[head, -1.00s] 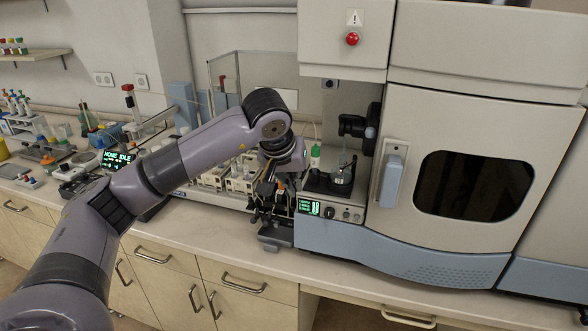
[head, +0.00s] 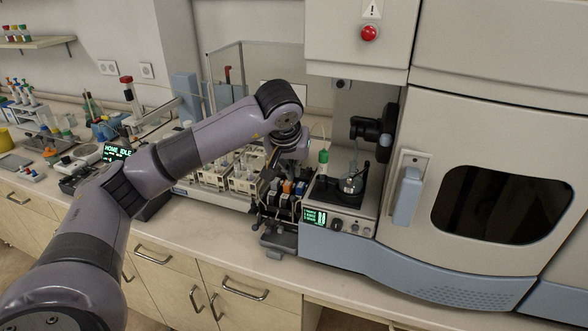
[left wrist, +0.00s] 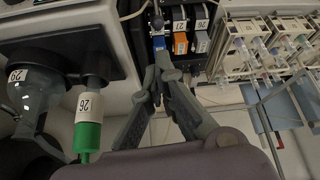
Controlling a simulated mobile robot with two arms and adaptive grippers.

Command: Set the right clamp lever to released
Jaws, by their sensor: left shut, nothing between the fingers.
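The pump block (head: 279,240) stands at the bench front with a row of small cassettes; the orange cassette (head: 287,187) and the blue cassette (head: 300,188) are at its right. In the left wrist view, the blue cassette (left wrist: 159,43) is next to the orange cassette (left wrist: 180,44) and a grey one (left wrist: 203,42). My left gripper (head: 273,163) is over the pump, its fingers shut and empty; in the left wrist view its fingertips (left wrist: 163,66) are close to the blue cassette's end. I cannot tell whether they touch. The clamp levers' positions are too small to tell. My right gripper is not in view.
The instrument stage with a green-capped tube (head: 323,158) and a glass chamber (head: 351,183) stands just right of the pump. The large spectrometer door (head: 450,240) is farther right. Racks of vials (head: 215,176) stand on the left.

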